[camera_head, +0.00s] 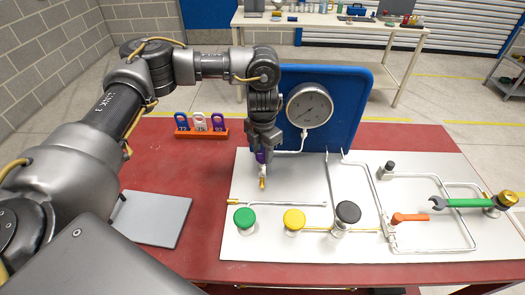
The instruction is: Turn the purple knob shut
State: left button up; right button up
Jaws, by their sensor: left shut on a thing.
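The purple knob (260,157) sits below the round gauge, on a small brass valve piece at the left of the white panel (310,185). My left gripper (261,150) points down from above and is shut on the purple knob, covering most of it. How far the knob is turned cannot be seen. The gauge (309,105) has a white face and is mounted on a blue board (350,110); its needle is too small to read. My right gripper is not in view.
Green (244,218), yellow (294,219) and black (348,212) knobs stand along the panel's front. An orange lever (410,217) and a green-handled wrench (465,203) are at the right. Tags stand in an orange rack (202,134). A grey plate (153,218) lies left.

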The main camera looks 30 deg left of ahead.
aim_at(263, 154)
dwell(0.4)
pick_arm(q)
jog(key=o, duration=1)
notch_tip(263, 154, up, 11)
jog(key=shift+f+b, duration=0.1)
jog(key=shift+b, duration=0.4)
